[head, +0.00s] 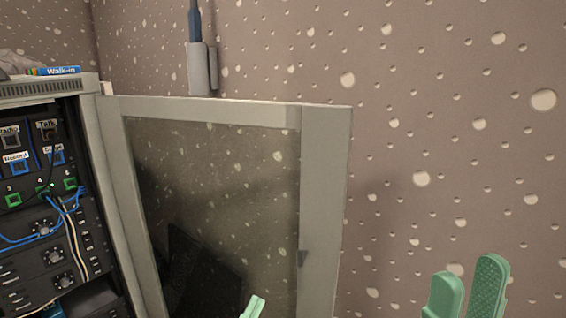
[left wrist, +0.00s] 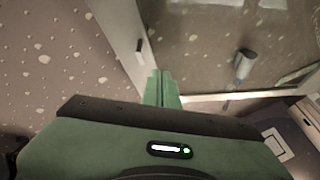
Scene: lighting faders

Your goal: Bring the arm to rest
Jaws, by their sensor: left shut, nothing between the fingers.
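My left gripper (head: 252,307) shows only as a small pale green tip at the bottom edge of the head view, in front of the cabinet door (head: 325,190). In the left wrist view its green fingers (left wrist: 162,88) are together with nothing between them, and the door's glass and frame lie beyond. My right gripper (head: 468,288) is at the bottom right of the head view, in front of the wall. Its two green fingertips stand apart, with a textured pad showing and nothing visible between them. Both arms are mostly out of the head view.
An equipment rack (head: 50,225) with blue and white cables stands at the left, its framed glass door swung out. A blue "Walk-in" label (head: 60,71) is on top. A grey connector (head: 199,70) with a dark cable is by the speckled wall (head: 420,120).

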